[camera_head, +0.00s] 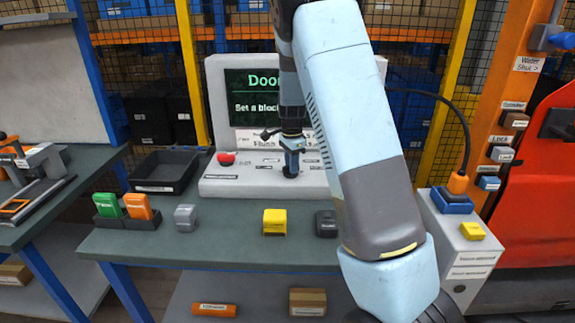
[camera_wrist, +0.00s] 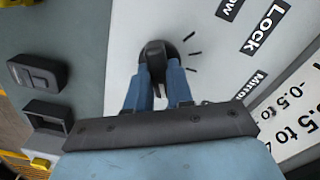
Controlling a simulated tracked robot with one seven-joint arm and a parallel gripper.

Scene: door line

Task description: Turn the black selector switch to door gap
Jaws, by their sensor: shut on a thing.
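The black selector switch (camera_wrist: 156,50) sits on the light sloping panel (camera_head: 225,185) of the console on the bench. Its knob stands between the two blue fingers of my gripper (camera_wrist: 157,78), which are shut on it. Short black tick marks fan out to the right of the switch in the wrist view. In the head view my gripper (camera_head: 291,163) reaches down to the panel from above and hides most of the switch. The screen (camera_head: 250,97) behind reads "Door" and "Set a block"; my arm covers the rest. I cannot tell which mark the knob points to.
A red button (camera_head: 226,158) is on the panel's left. A black tray (camera_head: 164,172), green (camera_head: 107,205) and orange (camera_head: 138,206) pieces, a grey block (camera_head: 185,217) and a yellow block (camera_head: 274,221) are on the bench. A red door (camera_head: 545,190) stands at right.

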